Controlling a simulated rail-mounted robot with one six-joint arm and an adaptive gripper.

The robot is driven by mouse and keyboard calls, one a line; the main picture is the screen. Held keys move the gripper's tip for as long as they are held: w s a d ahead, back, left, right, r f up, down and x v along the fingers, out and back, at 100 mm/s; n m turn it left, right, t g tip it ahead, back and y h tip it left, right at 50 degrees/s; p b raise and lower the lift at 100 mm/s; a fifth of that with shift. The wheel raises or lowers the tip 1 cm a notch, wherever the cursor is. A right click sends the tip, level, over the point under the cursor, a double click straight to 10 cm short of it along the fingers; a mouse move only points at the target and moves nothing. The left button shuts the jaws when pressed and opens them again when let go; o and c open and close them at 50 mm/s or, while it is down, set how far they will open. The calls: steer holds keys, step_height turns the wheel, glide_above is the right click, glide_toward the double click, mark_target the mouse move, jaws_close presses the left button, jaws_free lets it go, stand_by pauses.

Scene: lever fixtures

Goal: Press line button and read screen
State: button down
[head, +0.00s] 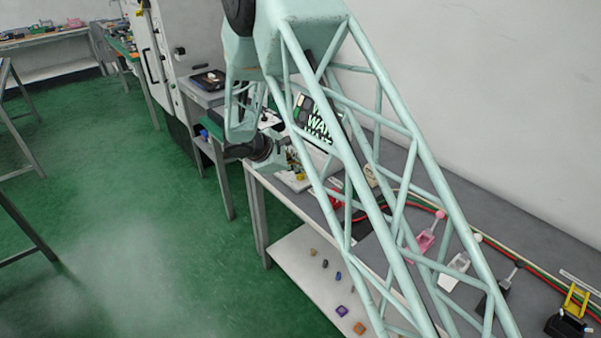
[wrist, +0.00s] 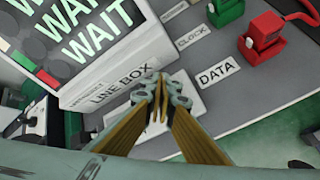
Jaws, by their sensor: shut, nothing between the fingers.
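The screen (wrist: 75,30) fills the upper left of the wrist view. The screen also shows partly behind my arm in the head view (head: 318,125). Below it is a white housing labelled "LINE BOX" (wrist: 122,84). My gripper (wrist: 160,88) is shut and empty, with its fingertips over or at a white block (wrist: 188,108) beside the label. The line button is not clearly visible; the fingers may hide it, and I cannot tell whether they touch it. In the head view my arm hides the fingertips.
In the wrist view, a red fixture (wrist: 262,36) and a green fixture (wrist: 222,8) stand at the upper right, near labels "DATA" (wrist: 217,73) and "CLOCK" (wrist: 191,38). In the head view, pink (head: 424,243) and white (head: 455,268) lever fixtures stand farther along the bench.

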steer(key=shift+r, duration=0.15)
steer(key=shift+r+p, duration=0.3)
steer(key=shift+r, duration=0.5)
steer(key=shift+r, duration=0.15)
steer(key=shift+r+p, duration=0.95)
steer(key=shift+r, duration=1.4)
steer(key=shift+r, duration=0.1)
